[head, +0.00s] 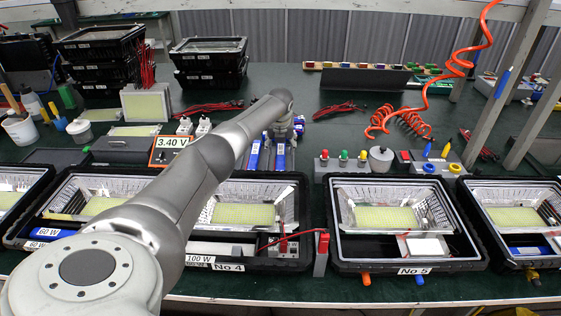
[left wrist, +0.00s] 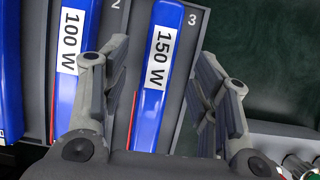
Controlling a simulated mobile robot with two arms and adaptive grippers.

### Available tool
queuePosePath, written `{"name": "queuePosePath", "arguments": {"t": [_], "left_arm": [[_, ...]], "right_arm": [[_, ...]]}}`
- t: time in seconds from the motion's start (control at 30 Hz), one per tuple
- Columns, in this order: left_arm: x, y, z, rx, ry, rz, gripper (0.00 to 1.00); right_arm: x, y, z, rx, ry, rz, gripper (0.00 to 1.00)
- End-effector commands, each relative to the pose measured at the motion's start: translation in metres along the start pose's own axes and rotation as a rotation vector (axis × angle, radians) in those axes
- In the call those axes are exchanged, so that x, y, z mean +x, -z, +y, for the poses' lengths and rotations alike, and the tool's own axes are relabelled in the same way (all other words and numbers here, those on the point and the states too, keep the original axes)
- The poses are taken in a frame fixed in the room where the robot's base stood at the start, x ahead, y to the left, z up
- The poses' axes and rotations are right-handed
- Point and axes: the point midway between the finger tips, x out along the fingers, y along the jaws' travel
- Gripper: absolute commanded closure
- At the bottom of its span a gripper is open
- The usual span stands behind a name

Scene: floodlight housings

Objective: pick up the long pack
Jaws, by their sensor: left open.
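A blue pack labelled 150 W (left wrist: 151,112) lies in slot 3 of a dark grey rack (left wrist: 118,90). A blue pack labelled 100 W (left wrist: 68,85) lies in slot 2 beside it. Both packs also show in the head view, the 100 W one (head: 254,156) to the left of the 150 W one (head: 280,160). My left gripper (left wrist: 160,65) is open, with one finger on each side of the 150 W pack in the picture; I cannot tell its height above the pack. In the head view the arm partly hides this gripper (head: 291,128). My right gripper is not in view.
A meter reading 3.40 V (head: 171,142) stands left of the rack. Housing No 4 (head: 228,267) and housing No 5 (head: 413,270) lie in front. A coiled orange hose (head: 410,122) hangs to the right. Green table surface behind the rack is mostly clear.

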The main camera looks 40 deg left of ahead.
Motion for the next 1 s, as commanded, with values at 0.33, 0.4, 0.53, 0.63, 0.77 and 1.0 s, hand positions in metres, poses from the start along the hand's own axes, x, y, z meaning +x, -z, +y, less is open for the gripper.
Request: {"name": "queuePosePath", "arguments": {"t": [0.33,0.4,0.53,0.63,0.77,1.0], "left_arm": [[0.025,0.0,0.0,0.0,0.001,0.001,0.45],[0.027,0.001,0.0,0.001,0.0,0.001,0.45],[0.026,0.0,0.0,0.002,0.0,0.001,0.45],[0.026,0.0,0.001,0.002,0.0,0.001,0.45],[0.026,0.0,0.001,0.001,0.0,0.001,0.55],[0.026,0.0,0.001,0.001,-0.001,0.001,0.86]], "right_arm": [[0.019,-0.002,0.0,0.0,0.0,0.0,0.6],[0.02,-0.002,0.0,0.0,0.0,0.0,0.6],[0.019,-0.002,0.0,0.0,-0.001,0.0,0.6],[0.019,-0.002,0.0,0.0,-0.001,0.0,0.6],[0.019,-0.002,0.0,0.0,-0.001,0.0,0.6],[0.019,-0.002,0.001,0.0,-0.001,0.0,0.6]]}}
